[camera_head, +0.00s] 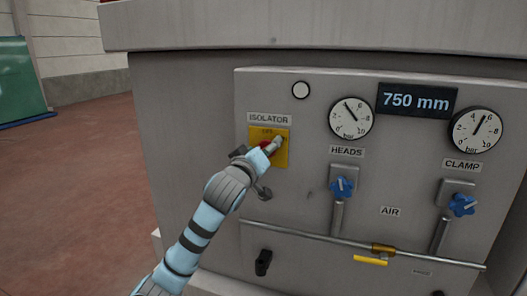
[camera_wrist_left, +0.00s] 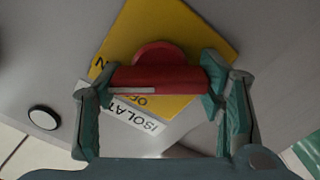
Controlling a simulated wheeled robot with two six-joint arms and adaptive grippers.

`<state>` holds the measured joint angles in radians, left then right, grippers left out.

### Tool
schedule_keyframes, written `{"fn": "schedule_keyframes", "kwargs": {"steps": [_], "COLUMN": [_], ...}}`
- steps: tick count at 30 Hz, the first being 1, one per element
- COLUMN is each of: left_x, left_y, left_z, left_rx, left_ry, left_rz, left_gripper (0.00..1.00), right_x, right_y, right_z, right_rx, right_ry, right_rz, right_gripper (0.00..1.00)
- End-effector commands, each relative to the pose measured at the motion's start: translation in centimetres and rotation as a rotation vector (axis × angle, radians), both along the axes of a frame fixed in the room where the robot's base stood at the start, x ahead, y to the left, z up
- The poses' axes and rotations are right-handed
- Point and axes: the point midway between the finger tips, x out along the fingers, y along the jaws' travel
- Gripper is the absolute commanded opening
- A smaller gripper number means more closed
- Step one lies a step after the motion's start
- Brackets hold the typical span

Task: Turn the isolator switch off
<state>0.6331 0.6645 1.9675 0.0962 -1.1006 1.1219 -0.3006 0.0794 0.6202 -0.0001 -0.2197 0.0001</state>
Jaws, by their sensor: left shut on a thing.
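The isolator switch is a red handle (camera_wrist_left: 160,78) on a square yellow plate (camera_head: 281,158), under the ISOLATOR label (camera_head: 269,118). In the left wrist view, the plate (camera_wrist_left: 205,35) has lettering partly covered by the handle; an N shows by its left corner and part of OFF shows near the label. A white mark on the handle lies toward the end nearer the N. My left gripper (camera_head: 268,148) is shut on the red handle, one finger at each end of the bar. In the head view, the gripper hides most of the handle. My right gripper is not in view.
Right of the switch are two gauges (camera_head: 351,118), a 750 mm display (camera_head: 416,100) and two blue valve knobs (camera_head: 341,188). Below run a pipe (camera_head: 320,236) with a yellow lever (camera_head: 370,260) and a black knob (camera_head: 263,262). Open floor (camera_head: 80,190) lies left of the machine.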

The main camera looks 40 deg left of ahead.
Motion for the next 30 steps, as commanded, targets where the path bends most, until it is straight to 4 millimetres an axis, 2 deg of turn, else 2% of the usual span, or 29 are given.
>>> {"fn": "schedule_keyframes", "kwargs": {"steps": [21,30], "left_x": [-0.1,-0.1], "left_y": [0.2,0.2], "left_z": [-0.5,-0.5], "left_rx": [-0.595,-0.79], "left_ry": [-0.211,-0.279], "left_rz": [-0.001,0.0], "left_gripper": [0.34,0.34], "right_x": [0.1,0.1], "right_y": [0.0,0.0], "right_z": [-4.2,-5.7], "right_rx": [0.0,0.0], "right_ry": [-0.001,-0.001], "right_rz": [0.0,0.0], "right_gripper": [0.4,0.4]}}
